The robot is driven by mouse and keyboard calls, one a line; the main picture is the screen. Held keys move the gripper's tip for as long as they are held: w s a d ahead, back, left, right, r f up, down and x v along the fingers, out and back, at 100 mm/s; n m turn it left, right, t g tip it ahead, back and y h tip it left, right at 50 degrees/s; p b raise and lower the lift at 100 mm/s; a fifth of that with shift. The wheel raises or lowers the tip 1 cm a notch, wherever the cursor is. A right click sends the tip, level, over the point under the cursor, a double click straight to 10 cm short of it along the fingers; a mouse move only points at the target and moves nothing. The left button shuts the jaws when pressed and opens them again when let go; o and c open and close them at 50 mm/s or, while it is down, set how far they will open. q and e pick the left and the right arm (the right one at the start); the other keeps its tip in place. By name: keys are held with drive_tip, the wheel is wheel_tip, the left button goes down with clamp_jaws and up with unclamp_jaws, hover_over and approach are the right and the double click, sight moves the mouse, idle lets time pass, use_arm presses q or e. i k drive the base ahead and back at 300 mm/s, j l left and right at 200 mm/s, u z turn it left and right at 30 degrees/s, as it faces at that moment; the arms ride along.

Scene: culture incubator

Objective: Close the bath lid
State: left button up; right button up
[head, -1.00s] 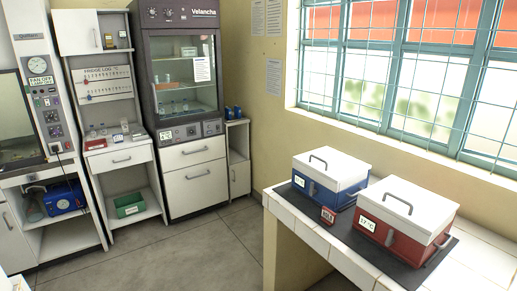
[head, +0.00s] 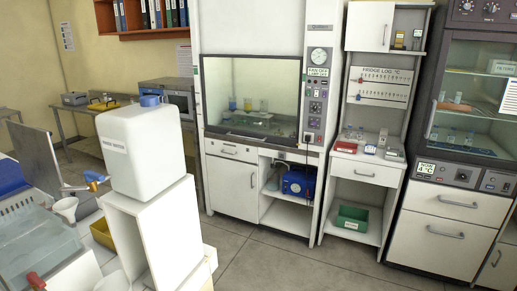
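At the left edge of the head view stands what looks like a water bath (head: 38,243), an open pale tub with bluish, clear contents, cut off by the frame. A grey flat panel (head: 38,162) stands raised and tilted behind it and looks like its lid; the hinge is not clear. A blue block (head: 10,178) sits in front of the panel. Neither of my grippers is in view.
A white carboy (head: 143,150) with a blue cap stands on a white stand (head: 165,235) right of the tub. Its tap is above a white cup (head: 65,208). A fume hood (head: 262,100) and cabinets stand behind; open floor (head: 290,262) lies between.

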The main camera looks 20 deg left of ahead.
sight(34, 150)
drive_tip(key=i+u, duration=0.25)
drive_tip(key=u, duration=0.2)
drive_tip(key=i+l+u, duration=0.2)
drive_tip(key=u, duration=0.25)
drive_tip(key=i+l+u, duration=0.2)
drive_tip(key=u, duration=0.25)
drive_tip(key=i+l+u, duration=0.15)
drive_tip(key=l+u, duration=0.2)
drive_tip(key=u, duration=0.15)
drive_tip(key=i+l+u, duration=0.1)
drive_tip(key=l+u, duration=0.2)
drive_tip(key=u, duration=0.15)
drive_tip(key=i+l+u, duration=0.15)
drive_tip(key=l+u, duration=0.5)
drive_tip(key=i+l+u, duration=0.1)
drive_tip(key=l+u, duration=0.25)
drive_tip(key=l, duration=0.2)
